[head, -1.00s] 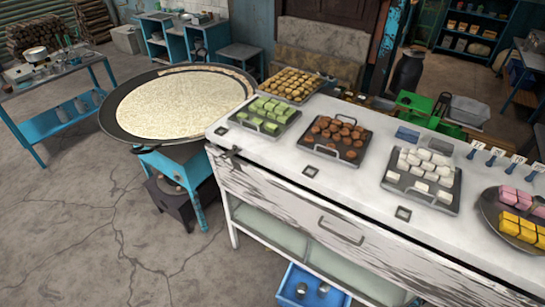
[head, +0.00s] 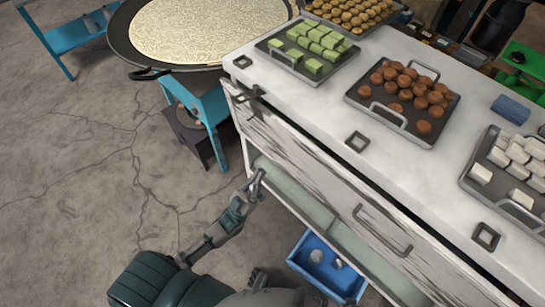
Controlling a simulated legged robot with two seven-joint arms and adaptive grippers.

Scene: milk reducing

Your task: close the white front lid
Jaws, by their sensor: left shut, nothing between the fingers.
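The white front lid (head: 310,180) is a scuffed, weathered panel on the front of the white counter, with a metal handle (head: 382,231) low on its face. A dark gap runs between its top edge and the countertop. Below it, the open shelf space with a pale green panel (head: 305,200) shows. My left gripper (head: 257,181) is shut and empty, just in front of the counter's left end, below the lid's lower left part. I cannot tell whether it touches the counter. My right gripper is not in view.
Trays of green cubes (head: 312,50), brown sweets (head: 405,98) and white cubes (head: 510,165) stand on the countertop (head: 310,105). A blue bin (head: 328,268) sits low by the counter. A large round pan (head: 195,30) on a blue stand (head: 203,105) is at the back left. The floor at left is clear.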

